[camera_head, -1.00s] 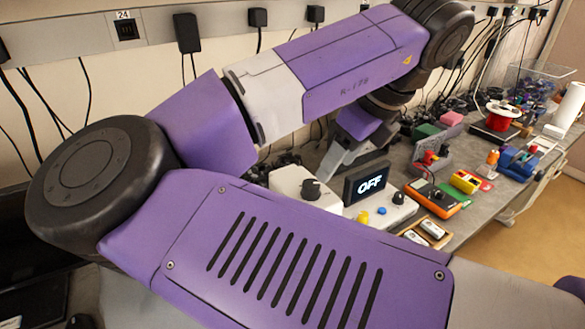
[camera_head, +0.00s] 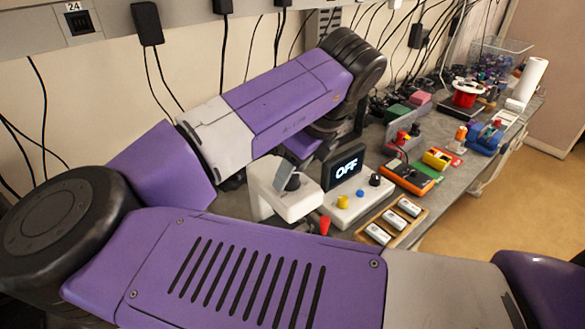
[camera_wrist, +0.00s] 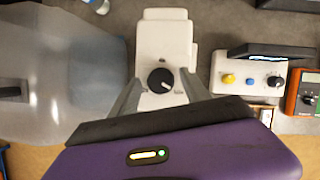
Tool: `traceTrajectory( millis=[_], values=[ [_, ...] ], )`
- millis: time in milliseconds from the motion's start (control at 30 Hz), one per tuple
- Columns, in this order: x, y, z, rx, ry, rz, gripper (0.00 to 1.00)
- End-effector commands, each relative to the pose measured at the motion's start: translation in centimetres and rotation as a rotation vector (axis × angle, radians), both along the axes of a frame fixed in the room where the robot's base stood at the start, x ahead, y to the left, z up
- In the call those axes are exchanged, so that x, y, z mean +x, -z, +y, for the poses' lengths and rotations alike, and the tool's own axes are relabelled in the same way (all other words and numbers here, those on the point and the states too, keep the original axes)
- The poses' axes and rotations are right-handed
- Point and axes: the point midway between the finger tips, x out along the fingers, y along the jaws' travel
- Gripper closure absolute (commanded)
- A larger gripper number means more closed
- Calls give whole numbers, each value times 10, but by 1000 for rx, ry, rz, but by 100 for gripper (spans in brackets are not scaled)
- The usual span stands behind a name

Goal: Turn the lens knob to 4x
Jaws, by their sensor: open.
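The white device (camera_head: 268,203) stands left of the display, and its top with the black round lens knob (camera_wrist: 160,80) shows in the wrist view. The knob has a white pointer line aimed up and to the right. Small marks beside it are too small to read. My gripper (camera_wrist: 161,84) is open, with one grey finger on each side of the knob and visible gaps between them. I cannot tell whether the fingertips are level with the knob. In the head view my arm and fingers partly cover the device.
A wooden tray (camera_head: 421,215) and an orange meter (camera_head: 410,179) lie to the right. A translucent grey object (camera_wrist: 65,75) is left in the wrist view.

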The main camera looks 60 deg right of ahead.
Motion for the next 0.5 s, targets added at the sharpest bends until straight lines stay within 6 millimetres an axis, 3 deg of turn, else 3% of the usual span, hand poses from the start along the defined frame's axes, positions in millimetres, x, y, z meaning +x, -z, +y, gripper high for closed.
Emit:
traceTrajectory(
  millis=[133, 400, 500],
  values=[
    [0, 0, 0, 0, 0, 0, 47],
    [0, 0, 0, 0, 0, 0, 100],
    [0, 0, 0, 0, -1, 1, 100]
  ],
)
